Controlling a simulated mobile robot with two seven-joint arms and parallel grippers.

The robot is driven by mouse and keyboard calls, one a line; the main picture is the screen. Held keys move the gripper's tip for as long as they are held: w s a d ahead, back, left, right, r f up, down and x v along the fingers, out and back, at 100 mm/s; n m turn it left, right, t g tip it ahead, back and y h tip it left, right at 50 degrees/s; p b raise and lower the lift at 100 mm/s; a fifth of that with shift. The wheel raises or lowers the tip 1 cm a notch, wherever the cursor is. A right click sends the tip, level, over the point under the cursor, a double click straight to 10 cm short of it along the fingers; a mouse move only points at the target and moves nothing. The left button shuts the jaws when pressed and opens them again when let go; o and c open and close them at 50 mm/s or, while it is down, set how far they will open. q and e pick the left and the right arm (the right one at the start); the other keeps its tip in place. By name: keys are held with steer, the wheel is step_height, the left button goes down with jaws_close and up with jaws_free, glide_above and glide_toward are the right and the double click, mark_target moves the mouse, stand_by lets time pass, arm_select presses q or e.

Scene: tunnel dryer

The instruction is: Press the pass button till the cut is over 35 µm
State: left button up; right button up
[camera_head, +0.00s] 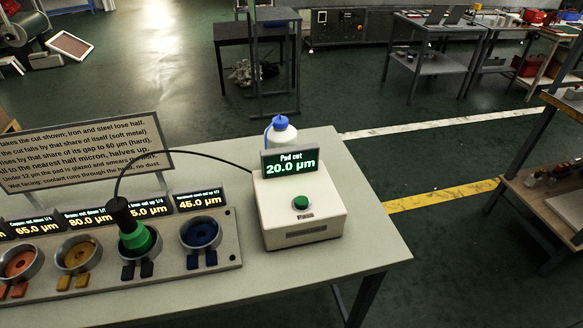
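A white box (318,215) stands on the table with a green round button (301,203) on its sloped top. The dark display (290,165) on the box reads "Pad cut 20.0 µm" in green. A black-handled tool with a green lower part (137,240) stands upright in one holder of the grey panel to the left. A black cable runs from near the tool's top to the box. Neither of my grippers shows in this view.
The grey panel (222,250) also has orange, yellow and blue round holders, with small displays behind them, including 65.0, 80.0 and 45.0 µm. A text sign (80,150) stands behind it. A blue-capped white bottle (281,133) stands behind the box. The table's right front is clear.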

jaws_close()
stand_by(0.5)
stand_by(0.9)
